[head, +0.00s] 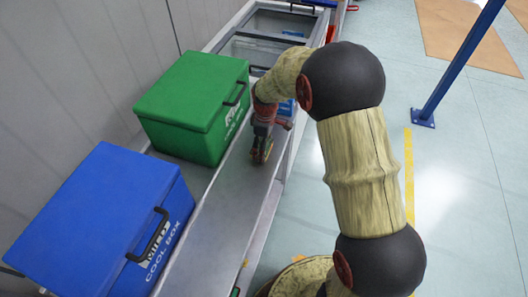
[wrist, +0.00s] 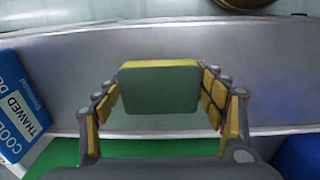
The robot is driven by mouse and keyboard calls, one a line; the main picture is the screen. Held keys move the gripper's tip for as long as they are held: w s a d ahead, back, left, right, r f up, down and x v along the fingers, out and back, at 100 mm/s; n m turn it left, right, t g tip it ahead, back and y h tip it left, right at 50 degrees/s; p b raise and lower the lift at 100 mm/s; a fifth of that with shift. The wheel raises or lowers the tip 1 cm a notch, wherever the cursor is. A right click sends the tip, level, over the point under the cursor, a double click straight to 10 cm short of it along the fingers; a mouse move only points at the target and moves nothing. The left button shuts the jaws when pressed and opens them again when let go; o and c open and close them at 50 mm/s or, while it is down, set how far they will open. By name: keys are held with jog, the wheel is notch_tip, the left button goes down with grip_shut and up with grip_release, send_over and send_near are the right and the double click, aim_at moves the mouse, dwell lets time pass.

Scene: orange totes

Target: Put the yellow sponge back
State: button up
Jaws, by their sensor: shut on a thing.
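The yellow sponge (wrist: 160,92) sits between the fingers of my gripper (wrist: 160,78) in the wrist view. Its green face points to the camera and a yellow edge shows along its top. The fingers are shut on it from left and right. In the head view my gripper (head: 262,150) points down over the metal bench, just right of the green box. The sponge is hard to make out there. I cannot tell whether it touches the bench.
A green box (head: 195,100) and a blue cool box (head: 100,225) stand along the wall side of the metal bench (head: 225,220). A blue printed carton (wrist: 20,105) is at the left of the wrist view. Bare bench lies in front of the boxes. A blue post (head: 460,65) stands right.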

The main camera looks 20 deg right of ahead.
jog(key=shift+s+f, duration=0.1)
jog(key=shift+f, duration=0.9)
jog(key=shift+f, duration=0.2)
jog(key=o, duration=1.5)
jog(key=shift+o, duration=0.2)
jog(key=shift+r, duration=0.15)
jog(key=r+p, duration=0.1)
jog(key=r, duration=0.3)
jog(key=r+p, duration=0.1)
jog(key=r, duration=0.3)
jog(key=r+p, duration=0.1)
jog(key=r, duration=0.3)
jog(key=shift+s+r, duration=0.1)
jog(key=shift+s, duration=0.2)
jog(key=s+r+m+t, duration=0.4)
jog(key=s+r+m, duration=0.3)
jog(key=s+r, duration=1.25)
jog(key=s+m+t, duration=0.1)
jog(key=s+m, duration=0.2)
jog(key=s, duration=0.6)
jog(key=shift+s+a+f+m, duration=0.2)
jog(key=shift+s+a+m, duration=0.1)
jog(key=shift+m, duration=0.1)
